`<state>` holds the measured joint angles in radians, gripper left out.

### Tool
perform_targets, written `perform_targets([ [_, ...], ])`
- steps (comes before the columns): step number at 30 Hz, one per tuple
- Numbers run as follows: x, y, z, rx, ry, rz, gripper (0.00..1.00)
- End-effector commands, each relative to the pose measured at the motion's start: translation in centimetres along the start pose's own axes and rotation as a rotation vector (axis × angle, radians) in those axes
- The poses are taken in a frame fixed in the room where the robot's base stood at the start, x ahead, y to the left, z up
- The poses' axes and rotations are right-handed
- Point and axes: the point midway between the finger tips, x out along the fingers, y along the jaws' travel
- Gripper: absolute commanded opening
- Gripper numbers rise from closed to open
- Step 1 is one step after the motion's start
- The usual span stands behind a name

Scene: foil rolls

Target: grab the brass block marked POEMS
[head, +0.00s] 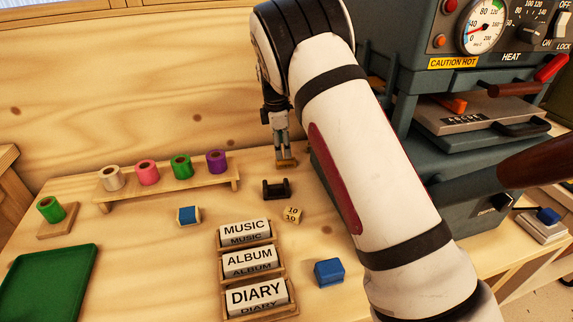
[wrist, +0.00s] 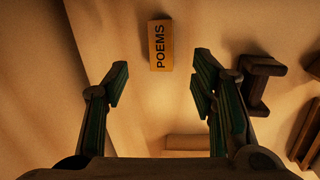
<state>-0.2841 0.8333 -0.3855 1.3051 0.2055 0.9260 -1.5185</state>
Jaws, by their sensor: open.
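The brass block marked POEMS (wrist: 161,45) lies at the top middle of the wrist view, its lettering running upward. My gripper (wrist: 160,78) is open, with a finger on each side of the picture and nothing between them. The block shows beyond the fingertips, roughly centred between them and apart from both. In the head view my gripper (head: 282,148) points down near the back of the table. A small tan piece (head: 286,163) just below it looks like the block, but its marking cannot be read there.
A dark cradle (head: 275,189) stands close by, also at the right of the wrist view (wrist: 260,78). Foil rolls on a wooden rack (head: 170,185) are to the left. A grey hot press (head: 455,150) stands right.

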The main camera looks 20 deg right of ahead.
Motion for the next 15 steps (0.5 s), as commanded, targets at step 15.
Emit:
perform_targets([
  [15,5.4,-0.2,0.7,0.0,-0.001,-0.001,0.52],
])
